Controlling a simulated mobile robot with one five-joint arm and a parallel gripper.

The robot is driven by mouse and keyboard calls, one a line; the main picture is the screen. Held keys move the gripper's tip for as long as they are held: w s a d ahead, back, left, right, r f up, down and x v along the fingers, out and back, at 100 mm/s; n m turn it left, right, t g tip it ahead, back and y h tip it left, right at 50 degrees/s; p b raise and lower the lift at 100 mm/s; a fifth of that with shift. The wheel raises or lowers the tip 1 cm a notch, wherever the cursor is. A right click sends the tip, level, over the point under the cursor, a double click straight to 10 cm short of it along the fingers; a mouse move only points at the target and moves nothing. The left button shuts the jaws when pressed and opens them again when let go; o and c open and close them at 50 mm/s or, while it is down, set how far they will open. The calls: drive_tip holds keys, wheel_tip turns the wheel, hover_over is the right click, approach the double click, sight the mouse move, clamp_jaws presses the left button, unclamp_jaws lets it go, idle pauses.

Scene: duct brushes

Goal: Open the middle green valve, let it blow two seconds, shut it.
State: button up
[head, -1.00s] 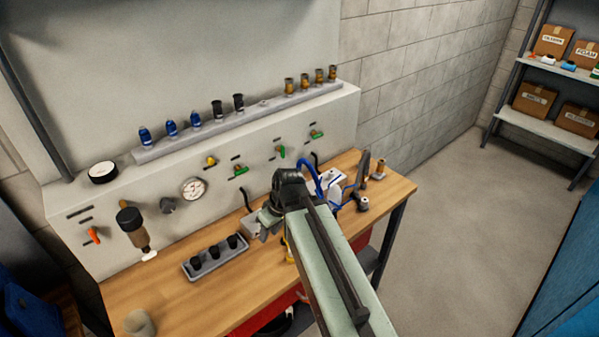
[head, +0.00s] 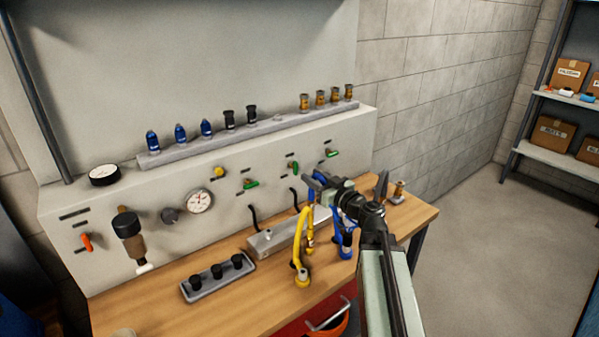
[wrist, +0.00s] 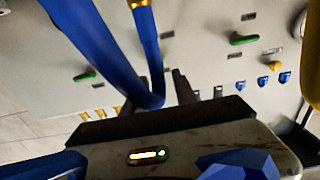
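Three green valve handles are on the pale panel. The middle green valve (head: 293,167) has its handle near upright in the head view. The left green valve (head: 250,184) and right green valve (head: 333,153) lie nearer level. Two green handles also show in the wrist view, one at left (wrist: 84,76) and one at upper right (wrist: 243,40); the middle one cannot be made out there. My gripper (head: 314,184) is in front of the panel, just right of and below the middle valve.
A blue hose (wrist: 144,65) crosses close before the wrist camera. A yellow hose (head: 301,245) stands on the bench by a grey manifold (head: 285,238). A tray (head: 218,278) of black fittings sits left. A gauge (head: 200,201) and orange handle (head: 87,241) are on the panel.

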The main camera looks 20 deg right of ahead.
sight(297, 166)
drive_tip(key=x, duration=0.7)
drive_tip(key=shift+w, duration=0.15)
clamp_jaws()
